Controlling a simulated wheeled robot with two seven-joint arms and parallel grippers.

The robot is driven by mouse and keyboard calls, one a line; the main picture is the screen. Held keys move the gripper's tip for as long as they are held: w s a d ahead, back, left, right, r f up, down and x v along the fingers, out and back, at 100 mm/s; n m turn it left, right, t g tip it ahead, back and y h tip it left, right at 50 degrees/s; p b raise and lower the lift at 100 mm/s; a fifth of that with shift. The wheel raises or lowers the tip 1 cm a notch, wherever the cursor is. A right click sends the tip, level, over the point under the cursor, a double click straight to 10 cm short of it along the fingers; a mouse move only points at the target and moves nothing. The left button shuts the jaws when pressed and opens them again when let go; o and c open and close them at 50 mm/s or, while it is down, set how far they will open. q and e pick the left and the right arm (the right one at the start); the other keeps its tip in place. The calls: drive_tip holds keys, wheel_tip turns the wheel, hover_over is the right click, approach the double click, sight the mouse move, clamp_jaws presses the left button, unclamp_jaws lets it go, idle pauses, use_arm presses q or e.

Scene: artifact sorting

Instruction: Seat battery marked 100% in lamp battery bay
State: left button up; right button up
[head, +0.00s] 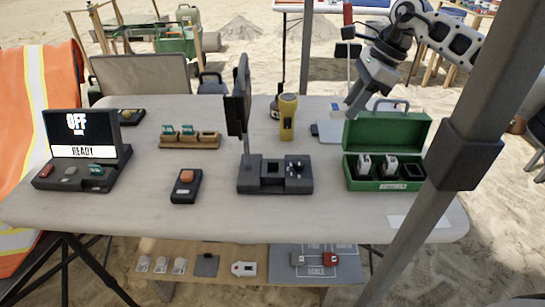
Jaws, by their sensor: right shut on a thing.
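The lamp (240,188) stands mid-table, with a dark base, an upright arm and a black head. A square opening, apparently its battery bay (271,168), shows in the base and looks empty. The open green battery case (389,184) is at right. Two pale batteries, one left (364,164) and one in the middle (389,164), stand in it; its right slot looks dark and empty. My right gripper (354,103) is above and behind the case, shut on a small grey thing, apparently a battery. Its charge mark cannot be read. My left gripper is not in view.
A display console (85,150) reading OFF and READY is at left. A wooden rack (190,140), a box with an orange button (187,187) and a yellow device (288,118) stand around the lamp. A grey pole (440,185) crosses the right front.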

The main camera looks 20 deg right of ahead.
approach(280, 167)
drive_tip(key=shift+w+a+f+p, duration=0.35)
drive_tip(key=shift+a+f+p, duration=0.05)
drive_tip(key=shift+f+p, duration=0.15)
drive_tip(key=shift+a+f, duration=0.35)
drive_tip(key=shift+f, duration=0.05)
drive_tip(key=x, duration=0.3)
drive_tip(key=shift+s+d+f, duration=0.1)
drive_tip(key=shift+d, duration=0.1)
drive_tip(key=shift+f, duration=0.25)
drive_tip(key=shift+f, duration=0.1)
drive_tip(key=shift+f, duration=0.15)
drive_tip(key=o, duration=1.1)
drive_tip(key=shift+c, duration=0.2)
